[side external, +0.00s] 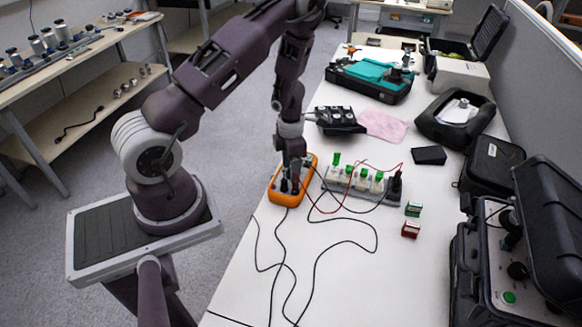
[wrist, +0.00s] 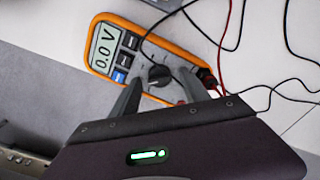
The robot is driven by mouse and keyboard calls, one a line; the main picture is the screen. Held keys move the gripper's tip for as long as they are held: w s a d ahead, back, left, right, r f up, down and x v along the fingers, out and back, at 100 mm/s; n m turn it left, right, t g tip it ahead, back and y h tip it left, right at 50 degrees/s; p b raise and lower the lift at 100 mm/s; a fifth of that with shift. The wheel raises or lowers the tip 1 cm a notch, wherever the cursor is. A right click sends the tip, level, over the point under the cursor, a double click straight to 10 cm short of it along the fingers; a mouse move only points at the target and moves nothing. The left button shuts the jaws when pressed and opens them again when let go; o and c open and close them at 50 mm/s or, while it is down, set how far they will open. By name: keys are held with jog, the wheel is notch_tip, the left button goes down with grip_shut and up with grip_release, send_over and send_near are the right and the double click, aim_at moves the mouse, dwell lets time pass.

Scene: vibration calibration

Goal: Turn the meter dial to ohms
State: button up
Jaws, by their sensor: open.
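The orange multimeter (side external: 276,197) lies on the white table below my gripper (side external: 293,184). In the wrist view the meter (wrist: 181,50) shows a grey face and a screen (wrist: 104,48) reading 0.0 V. Its round black dial (wrist: 159,76) is between the two fingers of my gripper (wrist: 160,86). The fingers are apart, one on each side of the dial; whether they touch it I cannot tell. The dial's pointer mark is too small to read. In the side view my gripper hides the dial.
Black and red leads (wrist: 216,62) run from the meter's plug end. Beside the meter stands a grey strip (side external: 352,190) with several green-topped parts. A green block (side external: 413,209) and a red block (side external: 410,230) sit to the right. The near table is clear apart from cables.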

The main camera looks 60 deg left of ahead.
grip_shut()
jog(key=shift+m, duration=0.4)
jog(key=m, duration=0.3)
jog(key=shift+a+m, duration=0.1)
jog(key=shift+m, duration=1.9)
grip_release()
